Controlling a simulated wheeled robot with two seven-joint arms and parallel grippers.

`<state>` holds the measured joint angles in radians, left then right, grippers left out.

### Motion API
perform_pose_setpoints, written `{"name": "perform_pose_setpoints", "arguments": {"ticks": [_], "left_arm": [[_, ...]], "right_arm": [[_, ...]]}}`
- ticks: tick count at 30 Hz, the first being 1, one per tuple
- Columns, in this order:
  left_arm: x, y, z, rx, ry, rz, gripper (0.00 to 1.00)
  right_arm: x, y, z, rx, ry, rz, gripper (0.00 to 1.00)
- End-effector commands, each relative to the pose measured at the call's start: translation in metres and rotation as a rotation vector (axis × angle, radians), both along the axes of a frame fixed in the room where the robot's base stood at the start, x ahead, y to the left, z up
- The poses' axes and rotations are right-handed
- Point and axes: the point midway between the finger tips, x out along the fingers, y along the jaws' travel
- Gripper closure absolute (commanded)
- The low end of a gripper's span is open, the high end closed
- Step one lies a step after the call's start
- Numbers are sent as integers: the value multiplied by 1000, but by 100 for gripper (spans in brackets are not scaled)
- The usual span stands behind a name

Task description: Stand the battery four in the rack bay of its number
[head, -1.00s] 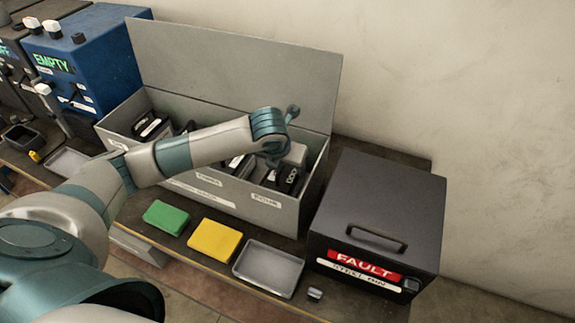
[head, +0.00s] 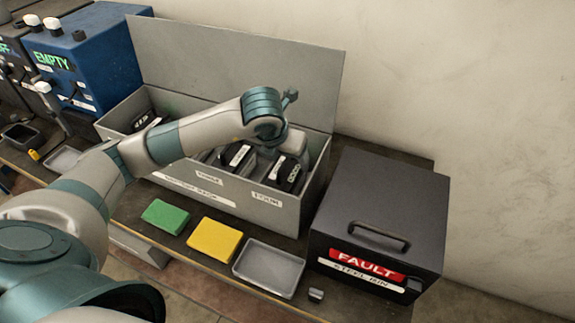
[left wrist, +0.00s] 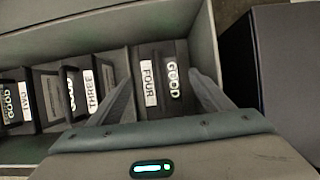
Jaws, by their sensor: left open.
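Battery four (left wrist: 160,78), dark with white labels FOUR and GOOD, stands in the right end bay of the grey rack (left wrist: 155,15). In the head view battery four (head: 285,174) shows behind the rack's front label FOUR (head: 267,199). My left gripper (left wrist: 163,88) is open above it, one finger to each side. Whether the fingers touch it I cannot tell. In the head view my wrist hides the fingertips. Battery three (left wrist: 85,90) stands in the adjoining bay, and battery two (left wrist: 18,100) further left. My right gripper is not in view.
A dark FAULT steel bin (head: 378,220) stands close to the rack's right end. Green (head: 165,215) and yellow (head: 214,240) blocks and a shallow grey tray (head: 268,268) lie in front. The rack's raised lid (head: 240,65) stands behind. A blue EMPTY box (head: 95,55) is at left.

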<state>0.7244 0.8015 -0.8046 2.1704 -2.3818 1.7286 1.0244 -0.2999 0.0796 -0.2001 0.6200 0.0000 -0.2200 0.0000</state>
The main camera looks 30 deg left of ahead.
Motion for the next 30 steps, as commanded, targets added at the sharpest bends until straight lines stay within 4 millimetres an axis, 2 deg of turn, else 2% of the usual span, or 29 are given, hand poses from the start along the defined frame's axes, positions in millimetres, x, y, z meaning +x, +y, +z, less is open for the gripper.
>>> {"name": "perform_pose_setpoints", "arguments": {"ticks": [6,12,30], "left_arm": [[-15,-1,34,0,-4,-2,27],[-24,-2,53,0,-2,-1,27],[-26,-1,58,1,0,0,27]], "right_arm": [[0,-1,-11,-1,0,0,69],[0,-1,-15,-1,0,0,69],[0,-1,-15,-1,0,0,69]]}}
